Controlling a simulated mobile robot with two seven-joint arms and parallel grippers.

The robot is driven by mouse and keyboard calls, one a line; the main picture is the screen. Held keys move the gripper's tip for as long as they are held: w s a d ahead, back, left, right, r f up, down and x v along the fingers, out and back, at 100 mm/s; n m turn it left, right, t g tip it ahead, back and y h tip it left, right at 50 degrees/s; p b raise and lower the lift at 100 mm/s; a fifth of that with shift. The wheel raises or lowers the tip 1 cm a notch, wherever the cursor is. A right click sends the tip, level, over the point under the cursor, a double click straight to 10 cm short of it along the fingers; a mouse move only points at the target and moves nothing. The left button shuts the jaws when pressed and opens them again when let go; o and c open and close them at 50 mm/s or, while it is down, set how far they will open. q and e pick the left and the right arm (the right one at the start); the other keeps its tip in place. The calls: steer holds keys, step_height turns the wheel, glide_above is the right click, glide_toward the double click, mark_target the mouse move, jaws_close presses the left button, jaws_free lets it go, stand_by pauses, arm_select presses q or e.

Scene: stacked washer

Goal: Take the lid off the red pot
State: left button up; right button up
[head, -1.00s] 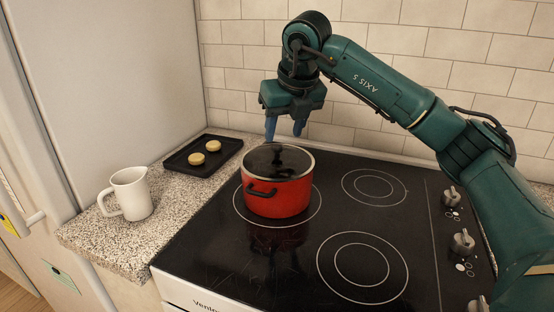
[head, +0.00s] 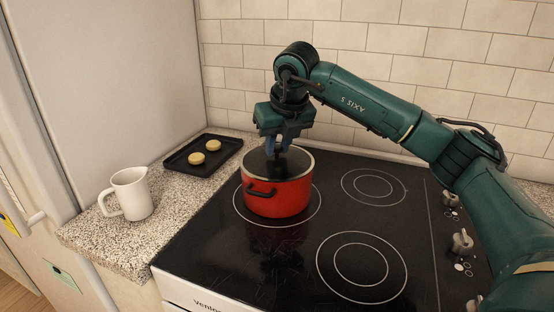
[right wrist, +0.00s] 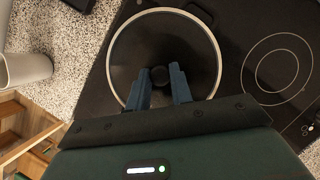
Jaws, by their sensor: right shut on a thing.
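The red pot (head: 277,197) stands on the back left burner of the black stove. Its dark glass lid (head: 258,165) with a pale rim lies on the pot; the lid's rim also shows in the right wrist view (right wrist: 219,64). My right gripper (head: 277,151) points straight down over the lid. In the right wrist view its two blue fingers (right wrist: 160,80) sit on either side of the round black lid knob (right wrist: 160,75), shut on it. The fingers partly hide the knob in the head view. My left gripper is not in view.
A black tray (head: 178,166) with two round pale buns stands on the speckled counter left of the stove. A white jug (head: 131,194) stands nearer the front. A tiled wall (head: 235,60) is close behind the pot. The right burners are clear.

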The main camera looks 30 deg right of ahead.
mark_target(278, 147)
jaws_close()
steer(key=shift+r, duration=0.15)
step_height(278, 147, up, 8)
steer(key=shift+r, duration=0.85)
